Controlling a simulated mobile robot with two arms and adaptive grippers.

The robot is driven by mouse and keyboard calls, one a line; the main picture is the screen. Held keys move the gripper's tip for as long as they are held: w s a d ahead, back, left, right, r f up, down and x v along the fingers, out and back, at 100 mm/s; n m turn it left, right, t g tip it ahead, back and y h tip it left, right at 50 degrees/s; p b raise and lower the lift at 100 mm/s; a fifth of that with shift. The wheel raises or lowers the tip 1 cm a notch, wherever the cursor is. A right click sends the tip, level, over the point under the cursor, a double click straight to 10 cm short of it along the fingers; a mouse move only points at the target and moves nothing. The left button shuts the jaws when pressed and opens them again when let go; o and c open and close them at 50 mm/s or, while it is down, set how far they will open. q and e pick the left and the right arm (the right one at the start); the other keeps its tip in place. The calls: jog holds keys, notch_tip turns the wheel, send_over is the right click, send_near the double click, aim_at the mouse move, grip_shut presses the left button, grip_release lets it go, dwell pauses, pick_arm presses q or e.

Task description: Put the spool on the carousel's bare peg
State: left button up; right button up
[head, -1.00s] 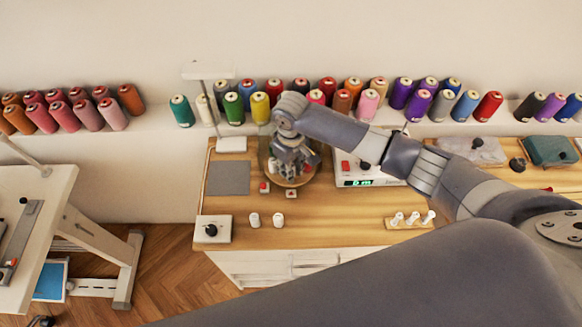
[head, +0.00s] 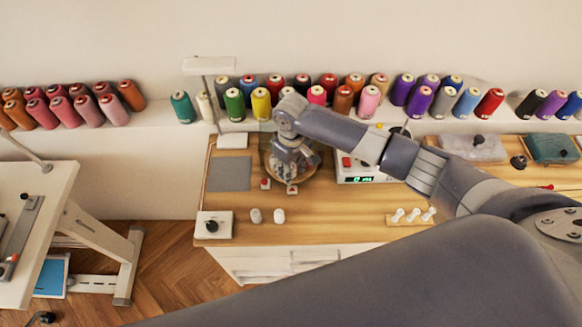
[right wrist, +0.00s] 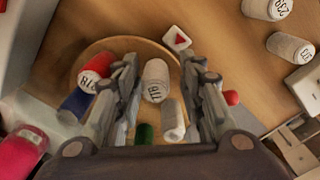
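The round wooden carousel (head: 266,166) stands on the bench under my right gripper (head: 290,167), and its rim (right wrist: 108,45) shows in the right wrist view. My right gripper (right wrist: 165,88) points down over it with fingers apart. An off-white labelled spool (right wrist: 156,80) lies between the fingers, with a gap on both sides. A smaller white cylinder (right wrist: 173,122) is close by; I cannot tell if it is a peg or a spool. A red spool (right wrist: 95,70), a blue one (right wrist: 75,103) and a green one (right wrist: 146,133) are also on the carousel. My left gripper is not in view.
Two off-white spools (head: 267,216) stand on the bench in front. A lamp (head: 210,66) stands behind left, a display box (head: 360,171) right, a white-peg rack (head: 411,217) front right. Cones line the shelf behind.

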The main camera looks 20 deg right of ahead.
jog(key=shift+w+d+r, duration=0.1)
jog(key=shift+w+d, duration=0.15)
jog(key=shift+w+r, duration=0.1)
jog(key=shift+r, duration=0.4)
notch_tip(320, 180, up, 11)
jog(key=shift+s+a, duration=0.2)
jog(key=shift+s, duration=0.1)
jog(key=shift+f, duration=0.1)
